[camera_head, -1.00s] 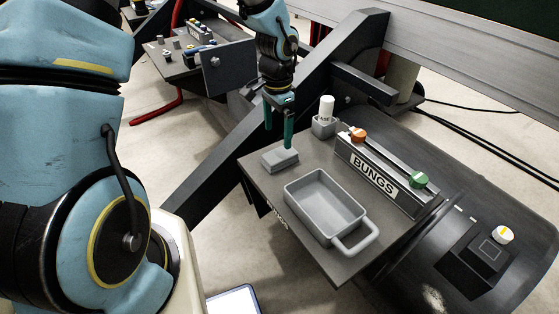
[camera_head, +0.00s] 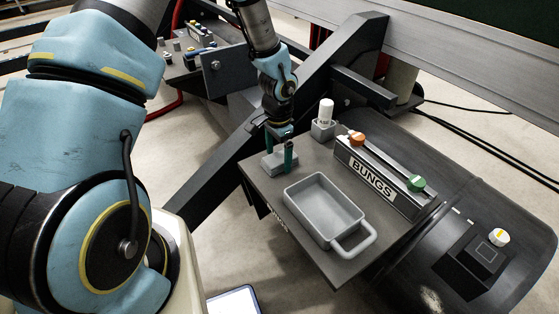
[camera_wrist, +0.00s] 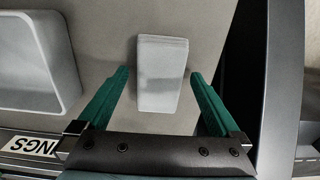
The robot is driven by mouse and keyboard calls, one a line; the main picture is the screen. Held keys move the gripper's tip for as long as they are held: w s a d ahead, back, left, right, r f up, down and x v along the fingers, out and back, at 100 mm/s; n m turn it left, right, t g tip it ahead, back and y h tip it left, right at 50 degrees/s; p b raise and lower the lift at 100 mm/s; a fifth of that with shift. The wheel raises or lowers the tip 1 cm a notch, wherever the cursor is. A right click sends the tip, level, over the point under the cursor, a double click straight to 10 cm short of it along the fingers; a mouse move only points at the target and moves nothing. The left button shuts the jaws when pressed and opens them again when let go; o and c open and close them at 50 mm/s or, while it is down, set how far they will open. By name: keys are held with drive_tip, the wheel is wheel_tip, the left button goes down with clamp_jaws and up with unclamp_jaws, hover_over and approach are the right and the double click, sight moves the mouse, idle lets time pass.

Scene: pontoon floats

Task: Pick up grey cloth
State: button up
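The grey cloth (camera_head: 274,162) is a small folded block lying on the dark grey shelf at its left corner. In the wrist view the grey cloth (camera_wrist: 162,74) appears as a pale rectangle, ahead of and between my fingers. My gripper (camera_head: 279,152) has its two green fingers apart and points down, low over the cloth. In the wrist view my gripper (camera_wrist: 160,75) is open, with a gap between each finger and the cloth's sides. In the head view the near finger hides part of the cloth.
A grey tray (camera_head: 289,192) with a loop handle stands to the right on the shelf. Behind it is the BUNGS rack (camera_head: 372,181) with an orange bung (camera_head: 357,139) and a green bung (camera_head: 416,183). A white bottle (camera_head: 326,111) stands in a grey holder behind the cloth.

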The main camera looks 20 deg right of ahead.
sight(278, 158)
drive_tip(key=c, duration=1.2)
wheel_tip(278, 158, up, 10)
drive_tip(key=shift+b, duration=0.5)
